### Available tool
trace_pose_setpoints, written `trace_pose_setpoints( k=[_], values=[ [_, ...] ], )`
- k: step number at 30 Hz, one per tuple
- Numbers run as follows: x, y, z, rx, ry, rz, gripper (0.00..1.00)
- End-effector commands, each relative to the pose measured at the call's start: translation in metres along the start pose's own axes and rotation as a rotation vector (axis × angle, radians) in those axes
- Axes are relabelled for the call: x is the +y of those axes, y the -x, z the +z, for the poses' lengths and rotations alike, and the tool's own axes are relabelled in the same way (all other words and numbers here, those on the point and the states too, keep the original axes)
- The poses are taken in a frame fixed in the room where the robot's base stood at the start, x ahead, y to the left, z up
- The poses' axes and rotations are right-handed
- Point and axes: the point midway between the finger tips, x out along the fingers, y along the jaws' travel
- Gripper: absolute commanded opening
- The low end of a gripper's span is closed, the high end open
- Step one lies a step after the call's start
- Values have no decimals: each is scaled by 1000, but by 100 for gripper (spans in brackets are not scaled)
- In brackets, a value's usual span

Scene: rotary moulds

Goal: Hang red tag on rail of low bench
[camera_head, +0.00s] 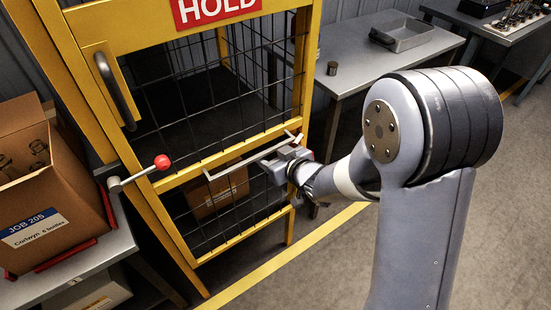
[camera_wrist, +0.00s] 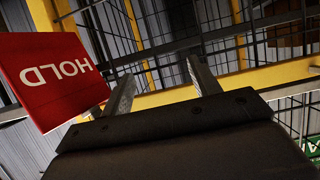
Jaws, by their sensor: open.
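A red sign reading HOLD (camera_head: 215,8) is fixed at the top of the yellow cage front. In the wrist view a red HOLD plate (camera_wrist: 52,80) shows upside down at the left, apart from the fingers. I cannot tell a separate red tag. My gripper (camera_head: 268,165) is in front of the cage's middle bar, by a thin pale bar; I cannot tell whether they touch. In the wrist view my gripper (camera_wrist: 160,72) has its two fingers apart with nothing between them. A grey bench (camera_head: 85,272) stands at the left; I cannot tell whether it is the low bench.
The yellow mesh cage (camera_head: 225,151) fills the left middle. A red-knobbed lever (camera_head: 162,162) sticks out at its left. An open cardboard box (camera_head: 60,190) stands on the left bench. Another grey bench (camera_head: 358,72) holds a metal tray (camera_head: 402,35). Floor is clear at lower middle.

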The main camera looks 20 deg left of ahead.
Motion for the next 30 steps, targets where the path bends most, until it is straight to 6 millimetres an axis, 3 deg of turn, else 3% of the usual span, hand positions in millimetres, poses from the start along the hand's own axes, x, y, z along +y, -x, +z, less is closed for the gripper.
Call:
trace_pose_setpoints(
  k=[21, 30],
  values=[
    [1, 1, 5, -13, -8, 4, 0],
    [1, 1, 5, -13, -8, 4, 0]
  ],
)
